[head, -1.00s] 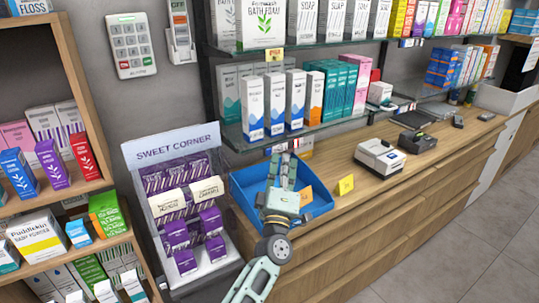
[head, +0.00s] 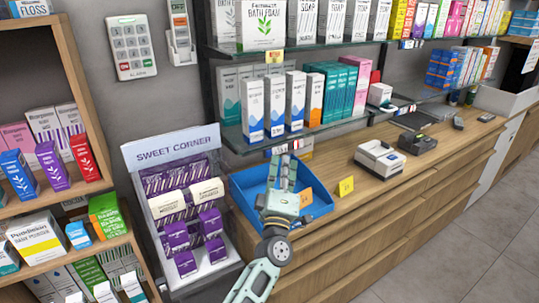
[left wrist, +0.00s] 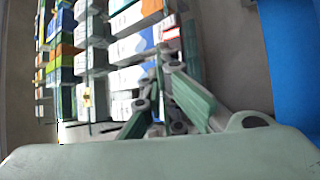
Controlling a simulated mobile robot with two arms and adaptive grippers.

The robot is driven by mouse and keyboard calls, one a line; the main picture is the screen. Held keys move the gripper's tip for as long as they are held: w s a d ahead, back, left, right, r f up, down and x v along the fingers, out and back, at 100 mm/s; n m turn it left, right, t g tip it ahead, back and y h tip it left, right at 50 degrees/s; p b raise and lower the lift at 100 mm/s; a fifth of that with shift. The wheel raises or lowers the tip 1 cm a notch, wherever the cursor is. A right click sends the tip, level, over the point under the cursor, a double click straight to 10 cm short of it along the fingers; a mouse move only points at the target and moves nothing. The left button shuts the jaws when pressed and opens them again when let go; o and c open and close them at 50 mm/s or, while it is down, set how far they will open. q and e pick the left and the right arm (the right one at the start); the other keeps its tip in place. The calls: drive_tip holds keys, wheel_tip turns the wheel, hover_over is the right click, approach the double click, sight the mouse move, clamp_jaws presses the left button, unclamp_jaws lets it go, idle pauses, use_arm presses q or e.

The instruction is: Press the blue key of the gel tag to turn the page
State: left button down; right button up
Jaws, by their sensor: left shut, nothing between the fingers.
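My left gripper (head: 284,166) is shut and empty in the head view. It points up and away over the blue tray, with its fingertips close to the lower glass shelf's front edge. A small white tag (head: 280,148) sits on that edge, just beyond the fingertips; its keys are too small to make out, and I cannot tell whether it is the gel tag. In the left wrist view, the closed fingers (left wrist: 170,52) reach toward the shelf edge and boxes, near a small white tag with red on it (left wrist: 170,28). I cannot tell whether they touch it. My right gripper is out of view.
The sweet stand (head: 170,148) is close on the left. White and blue boxes (head: 275,104) line the shelf above.

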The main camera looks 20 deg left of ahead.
use_arm(q)
drive_tip(key=shift+w+a, duration=0.1)
drive_tip(key=shift+a, duration=0.05)
drive_tip(key=shift+w+a, duration=0.15)
drive_tip(key=shift+a, duration=0.05)
idle(0.3)
drive_tip(key=shift+w+a+b, duration=0.3)
drive_tip(key=shift+a+b, duration=0.05)
drive_tip(key=shift+a, duration=0.05)
idle(0.8)
drive_tip(key=shift+d, duration=0.1)
drive_tip(key=shift+s+d+p, duration=0.35)
drive_tip(key=shift+s+d, duration=0.25)
drive_tip(key=shift+d, duration=0.1)
drive_tip(key=s+d, duration=0.1)
drive_tip(key=d, duration=0.1)
drive_tip(key=s+d+p, duration=0.1)
drive_tip(key=s, duration=0.1)
drive_tip(key=shift+d+p, duration=0.3)
drive_tip(key=shift+d, duration=0.1)
